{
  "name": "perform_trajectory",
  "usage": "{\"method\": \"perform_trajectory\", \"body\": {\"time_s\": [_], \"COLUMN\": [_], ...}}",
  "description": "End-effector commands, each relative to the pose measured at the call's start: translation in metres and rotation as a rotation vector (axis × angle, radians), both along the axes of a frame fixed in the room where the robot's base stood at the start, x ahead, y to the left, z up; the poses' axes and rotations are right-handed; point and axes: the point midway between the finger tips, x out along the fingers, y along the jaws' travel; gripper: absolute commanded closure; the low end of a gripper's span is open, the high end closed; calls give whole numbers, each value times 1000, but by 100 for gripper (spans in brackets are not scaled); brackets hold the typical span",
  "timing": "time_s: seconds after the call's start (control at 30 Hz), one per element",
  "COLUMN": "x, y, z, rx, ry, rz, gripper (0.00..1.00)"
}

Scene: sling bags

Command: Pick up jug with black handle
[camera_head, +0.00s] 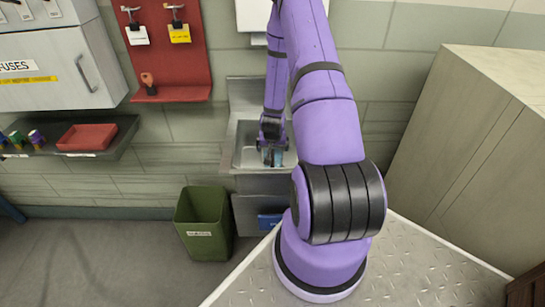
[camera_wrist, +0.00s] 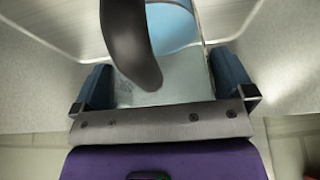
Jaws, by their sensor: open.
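The jug (camera_wrist: 172,25) shows in the wrist view as a clear body with a light blue part, with its curved black handle (camera_wrist: 128,40) nearest my gripper. My gripper (camera_wrist: 163,68) is open, with one dark blue finger at the left and one at the right of the jug and handle. I see no clear grip on either. In the head view my gripper (camera_head: 271,150) is down at the metal sink (camera_head: 243,155). The jug is largely hidden there by my gripper.
The sink walls and rim stand close around my gripper. A red tool board (camera_head: 180,60) and a shelf with a red tray (camera_head: 87,137) are at the left. A green bin (camera_head: 203,222) stands on the floor. A large pale cabinet (camera_head: 465,140) is at the right.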

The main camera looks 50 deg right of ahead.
Motion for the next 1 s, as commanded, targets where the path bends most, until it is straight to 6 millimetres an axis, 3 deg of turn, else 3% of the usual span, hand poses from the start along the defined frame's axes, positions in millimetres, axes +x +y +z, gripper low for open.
{"method": "perform_trajectory", "body": {"time_s": [0.03,0.2,0.27,0.67,1.0], "x": [0,0,0,1,1], "y": [0,0,0,0,0], "z": [0,0,0,10,50], "rx": [0,0,-1,-2,-4], "ry": [0,0,-1,-1,-2], "rz": [0,0,0,1,2], "gripper": [5,41,47,47,47]}}
